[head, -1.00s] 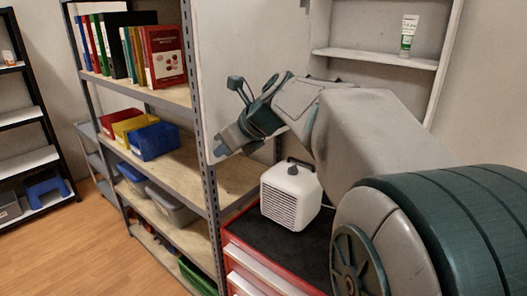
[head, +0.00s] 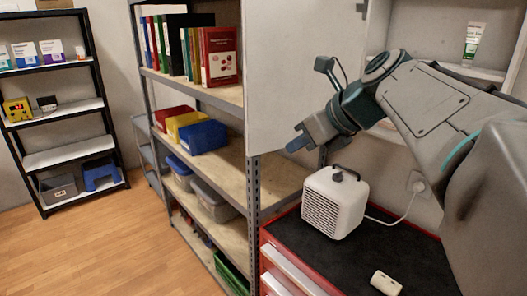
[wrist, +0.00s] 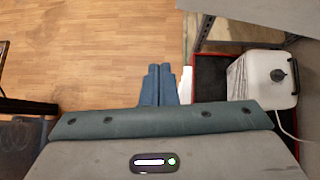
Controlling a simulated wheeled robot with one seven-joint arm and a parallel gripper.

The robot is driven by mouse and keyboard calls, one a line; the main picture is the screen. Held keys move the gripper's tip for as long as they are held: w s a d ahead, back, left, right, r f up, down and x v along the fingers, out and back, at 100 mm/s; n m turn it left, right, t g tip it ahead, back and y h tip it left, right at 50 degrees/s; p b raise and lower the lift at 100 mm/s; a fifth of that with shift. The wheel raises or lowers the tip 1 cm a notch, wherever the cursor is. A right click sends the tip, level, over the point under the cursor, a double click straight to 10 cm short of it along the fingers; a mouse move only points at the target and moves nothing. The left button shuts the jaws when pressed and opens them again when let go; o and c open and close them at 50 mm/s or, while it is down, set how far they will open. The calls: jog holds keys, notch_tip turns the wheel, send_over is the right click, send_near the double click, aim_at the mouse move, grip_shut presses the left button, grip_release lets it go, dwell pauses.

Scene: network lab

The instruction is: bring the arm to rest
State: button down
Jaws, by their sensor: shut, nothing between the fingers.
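My gripper (head: 299,143) is in the head view, held in the air in front of the shelving unit and above the left edge of the red cabinet. It points down and to the left. In the wrist view its two blue fingers (wrist: 158,86) lie side by side, closed with nothing between them. My arm reaches in from the right side of the head view, bent and clear of the cabinet top.
A white heater-like box (head: 335,203) with a cord stands on the red cabinet's black top (head: 318,248), with a small white item (head: 385,283) nearby. Shelving with binders and bins (head: 203,137) stands left. A black rack (head: 65,157) is farther left; open wooden floor (head: 110,240) lies between.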

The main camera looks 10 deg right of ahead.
jog(key=s+a+f+n+g+h, duration=0.1)
jog(key=s+f+n+g+h, duration=0.1)
jog(key=s+f+n, duration=0.5)
jog(key=s+a+f+n+g+h, duration=0.1)
jog(key=s+f+n, duration=0.6)
jog(key=f+n, duration=0.8)
jog(key=n+g+h, duration=0.1)
jog(key=n+h, duration=0.1)
jog(key=n, duration=0.5)
jog(key=shift+s+a+f, duration=0.15)
jog(key=shift+s+a, duration=0.15)
jog(key=shift+a, duration=0.1)
jog(key=shift+a, duration=0.1)
